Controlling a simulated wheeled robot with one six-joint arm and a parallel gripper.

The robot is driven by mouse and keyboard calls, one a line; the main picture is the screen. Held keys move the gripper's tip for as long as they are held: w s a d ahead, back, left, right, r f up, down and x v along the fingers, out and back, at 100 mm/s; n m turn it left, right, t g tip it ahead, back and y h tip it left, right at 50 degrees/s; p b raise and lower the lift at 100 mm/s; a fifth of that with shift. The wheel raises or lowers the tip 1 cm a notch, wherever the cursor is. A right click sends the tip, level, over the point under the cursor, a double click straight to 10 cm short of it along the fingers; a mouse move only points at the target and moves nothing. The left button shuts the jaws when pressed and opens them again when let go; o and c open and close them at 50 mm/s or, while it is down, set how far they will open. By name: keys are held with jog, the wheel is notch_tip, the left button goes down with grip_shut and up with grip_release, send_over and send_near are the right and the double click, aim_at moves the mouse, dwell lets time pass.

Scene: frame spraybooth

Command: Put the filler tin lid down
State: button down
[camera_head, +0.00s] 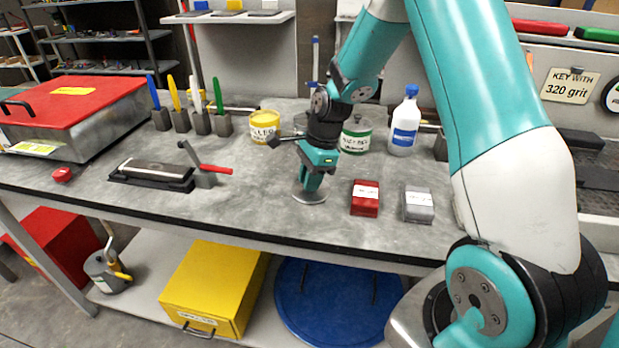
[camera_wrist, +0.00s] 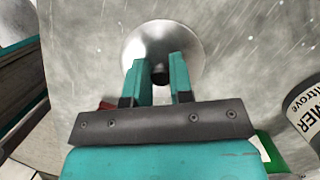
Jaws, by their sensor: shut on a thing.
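The filler tin lid (camera_head: 309,198) is a round silvery disc low over the grey bench top, just under my gripper (camera_head: 311,184). My gripper points down and is shut on the lid's middle. In the wrist view the lid (camera_wrist: 190,45) is a shiny disc beyond the two teal fingers of my gripper (camera_wrist: 161,68), with a dark knob between them. I cannot tell whether the lid touches the bench. The yellow filler tin (camera_head: 265,127) stands upright behind and to the left.
A red block (camera_head: 365,198) and a grey block (camera_head: 418,205) lie to the right of the lid. A green-and-white tin (camera_head: 356,135) and a white bottle (camera_head: 404,122) stand behind. A red-handled tool (camera_head: 214,169) is at left. Bare bench (camera_head: 255,200) lies left of the lid.

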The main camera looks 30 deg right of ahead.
aim_at(322, 186)
jog(key=shift+f, duration=0.1)
jog(key=c, duration=1)
grip_release()
jog(key=w+v, duration=0.1)
jog(key=v, duration=1.1)
jog(key=s+a+r+n, duration=0.5)
jog(key=s+a+n, duration=0.3)
jog(key=a+n, duration=0.35)
jog(key=s+a+n, duration=0.4)
jog(key=s+n, duration=0.4)
jog(key=s+a+r+n+y, duration=0.1)
jog(key=s+a+n, duration=0.4)
jog(key=s+n, duration=0.3)
jog(key=shift+s+a+r+g, duration=0.25)
jog(key=shift+s+a+g, duration=0.05)
jog(key=shift+s, duration=0.25)
